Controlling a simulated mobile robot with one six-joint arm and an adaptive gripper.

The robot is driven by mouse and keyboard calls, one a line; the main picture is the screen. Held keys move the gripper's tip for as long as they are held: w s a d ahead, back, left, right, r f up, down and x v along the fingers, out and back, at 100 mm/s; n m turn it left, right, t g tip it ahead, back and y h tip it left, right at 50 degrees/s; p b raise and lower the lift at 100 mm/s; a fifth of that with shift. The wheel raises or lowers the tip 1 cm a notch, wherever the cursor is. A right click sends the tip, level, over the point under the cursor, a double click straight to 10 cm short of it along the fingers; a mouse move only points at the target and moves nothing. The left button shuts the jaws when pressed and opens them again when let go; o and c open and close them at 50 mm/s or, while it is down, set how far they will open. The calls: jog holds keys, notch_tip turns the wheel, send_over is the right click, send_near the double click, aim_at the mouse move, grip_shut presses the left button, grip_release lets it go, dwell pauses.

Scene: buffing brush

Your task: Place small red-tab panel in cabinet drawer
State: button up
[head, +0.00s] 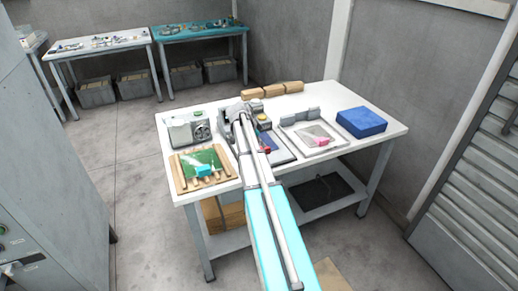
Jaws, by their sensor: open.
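A small pale panel with a pinkish-red tab (321,141) lies in a shallow white tray (290,130) on the white worktable, right of my arm. Another small red piece (266,150) shows at the right edge of my arm, mostly hidden. My arm reaches over the table, and my gripper (240,114) is at its far end, left of the tray and apart from the panel. It is open; its fingers are small and hard to make out. I cannot tell any cabinet drawer for certain.
On the worktable (372,104) are a blue box (361,122), wooden blocks (272,90), a grey-white device (190,128) and a wooden-framed green board (203,168). A grey cabinet (45,150) stands at left. Two cluttered tables stand behind. The floor between is clear.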

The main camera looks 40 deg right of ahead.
aim_at(265, 149)
jog(key=shift+d+f, duration=0.15)
jog(key=shift+f, duration=0.15)
jog(key=b+x, duration=0.1)
jog(key=b, duration=0.1)
jog(key=b+x, duration=0.1)
jog(key=x, duration=0.1)
jog(key=shift+f+b, duration=0.35)
jog(key=shift+f, duration=0.05)
jog(key=shift+s+d+f+b, duration=0.1)
jog(key=shift+d+f+b, duration=0.15)
jog(key=shift+f+b, duration=0.4)
grip_shut()
dwell(0.4)
